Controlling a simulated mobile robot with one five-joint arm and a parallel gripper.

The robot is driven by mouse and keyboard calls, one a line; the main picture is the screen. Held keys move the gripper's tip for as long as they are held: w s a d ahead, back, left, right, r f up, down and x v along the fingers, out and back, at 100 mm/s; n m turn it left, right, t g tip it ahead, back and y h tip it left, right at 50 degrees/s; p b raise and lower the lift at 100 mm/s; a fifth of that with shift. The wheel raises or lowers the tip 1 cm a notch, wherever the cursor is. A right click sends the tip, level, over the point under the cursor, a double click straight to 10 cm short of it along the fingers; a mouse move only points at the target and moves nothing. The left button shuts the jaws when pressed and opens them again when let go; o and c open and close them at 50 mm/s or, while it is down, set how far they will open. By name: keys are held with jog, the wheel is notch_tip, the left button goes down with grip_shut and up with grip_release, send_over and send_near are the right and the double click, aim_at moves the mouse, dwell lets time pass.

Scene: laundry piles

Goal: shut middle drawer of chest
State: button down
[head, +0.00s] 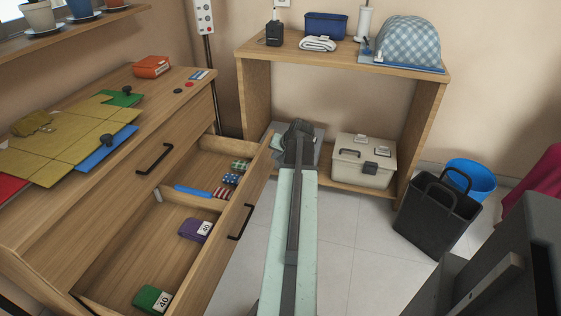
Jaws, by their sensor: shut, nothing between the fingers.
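The wooden chest (60,215) stands at the left. Its drawer below the top one, the middle drawer (215,262), is pulled well out, with its front board and black handle (240,222) facing right. Inside are folded purple (193,231) and green (150,298) items, small patterned items (228,180) and a divider. The top drawer, with its black handle (155,158), is shut. My gripper (298,130) is shut and empty at the far end of my arm, just right of the drawer front's far end. I cannot tell whether they touch.
A wooden shelf unit (425,100) stands against the back wall, with a beige toolbox (364,160) on its lower board. A black basket (436,212) and a blue bucket (472,178) stand on the right. Tiled floor (350,235) is clear right of my arm.

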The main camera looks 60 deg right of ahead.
aim_at(262, 157)
jog(key=shift+w+a+p, duration=0.25)
jog(key=shift+w+p, duration=0.05)
jog(key=shift+w, duration=0.65)
jog(key=shift+w+a+p, duration=0.25)
jog(key=shift+w+p, duration=0.05)
jog(key=shift+w, duration=0.65)
